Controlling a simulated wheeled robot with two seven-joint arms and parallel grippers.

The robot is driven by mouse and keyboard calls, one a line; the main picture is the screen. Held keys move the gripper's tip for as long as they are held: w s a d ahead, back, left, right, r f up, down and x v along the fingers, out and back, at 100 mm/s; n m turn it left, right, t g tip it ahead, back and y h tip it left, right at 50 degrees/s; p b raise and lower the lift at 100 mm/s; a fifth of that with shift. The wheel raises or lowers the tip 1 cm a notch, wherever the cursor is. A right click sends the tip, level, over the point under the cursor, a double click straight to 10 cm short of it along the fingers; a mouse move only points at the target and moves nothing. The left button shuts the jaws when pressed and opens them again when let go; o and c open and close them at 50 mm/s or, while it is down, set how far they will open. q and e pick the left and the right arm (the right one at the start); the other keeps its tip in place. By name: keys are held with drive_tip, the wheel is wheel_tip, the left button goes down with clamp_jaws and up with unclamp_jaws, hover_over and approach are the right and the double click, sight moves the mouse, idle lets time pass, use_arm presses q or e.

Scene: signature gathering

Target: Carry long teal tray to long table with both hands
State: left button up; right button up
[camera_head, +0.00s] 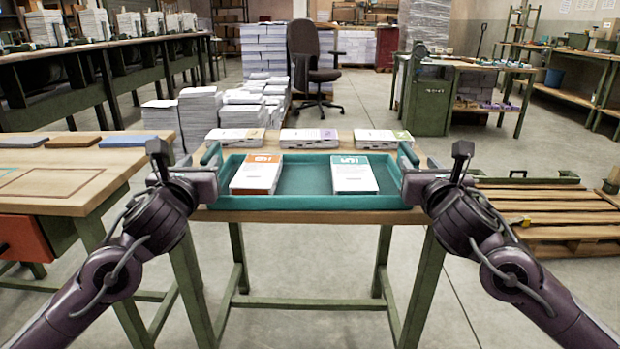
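The long teal tray (305,202) lies level on a small table with a wooden top (300,216) and green legs. Inside the tray are a stack with an orange cover band (257,174) at the left and one with a teal band (353,174) at the right. My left gripper (212,182) is at the tray's left end, by its handle; my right gripper (406,184) is at the right end, by the other handle. Their fingers are mostly hidden, so their grip is unclear. A long dark table (100,45) with several paper stacks runs along the back left.
Several paper stacks (235,138) lie behind the tray on the small table. A wooden workbench (65,185) stands close at left. Pallets (550,212) lie at right. Tall paper stacks (200,112) and an office chair (312,60) stand behind. Open floor lies at right beyond the table.

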sight(210, 149)
use_arm(q)
drive_tip(key=w, duration=0.7)
use_arm(e)
drive_tip(key=w, duration=0.7)
use_arm(q)
clamp_jaws()
use_arm(e)
clamp_jaws()
use_arm(q)
drive_tip(key=shift+r, duration=0.2)
use_arm(e)
drive_tip(key=shift+r, duration=0.2)
